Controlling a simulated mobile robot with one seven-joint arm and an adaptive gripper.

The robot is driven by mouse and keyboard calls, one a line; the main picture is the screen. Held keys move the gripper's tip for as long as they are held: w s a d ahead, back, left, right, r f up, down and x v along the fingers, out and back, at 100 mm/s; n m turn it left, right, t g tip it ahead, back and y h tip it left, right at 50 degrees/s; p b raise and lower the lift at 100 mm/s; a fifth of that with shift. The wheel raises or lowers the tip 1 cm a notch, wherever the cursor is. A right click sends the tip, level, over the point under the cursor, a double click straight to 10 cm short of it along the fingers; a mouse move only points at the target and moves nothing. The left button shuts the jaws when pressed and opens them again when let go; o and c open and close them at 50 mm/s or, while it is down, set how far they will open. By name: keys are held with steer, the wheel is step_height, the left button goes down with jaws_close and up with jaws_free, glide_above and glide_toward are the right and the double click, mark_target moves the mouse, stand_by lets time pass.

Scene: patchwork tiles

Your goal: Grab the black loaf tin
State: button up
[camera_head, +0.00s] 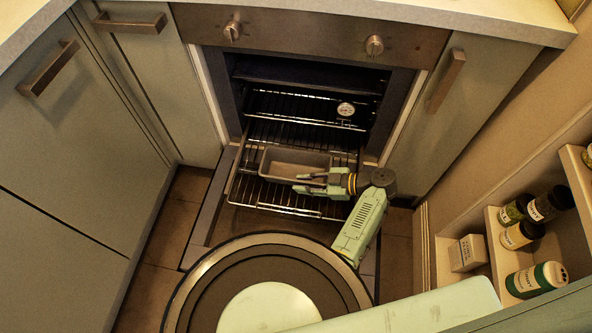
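The loaf tin (283,160) is a rectangular pan that looks grey-brown in this light, with a dark rim. It sits upright on the pulled-out wire rack (246,190) of the open oven. My gripper (297,183) reaches in from the right at the tin's near right side, its fingers pointing left. The two fingers look apart, with a gap between them. They cover part of the tin's near wall, so I cannot tell whether they touch it.
The oven cavity behind holds another rack and a round dial thermometer (346,109). Cabinets with handles flank the oven closely. At right, a shelf (492,240) holds several spice jars and a small box (467,253). Some tiled floor (158,258) is clear at left.

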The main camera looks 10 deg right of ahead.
jaws_close()
stand_by(0.7)
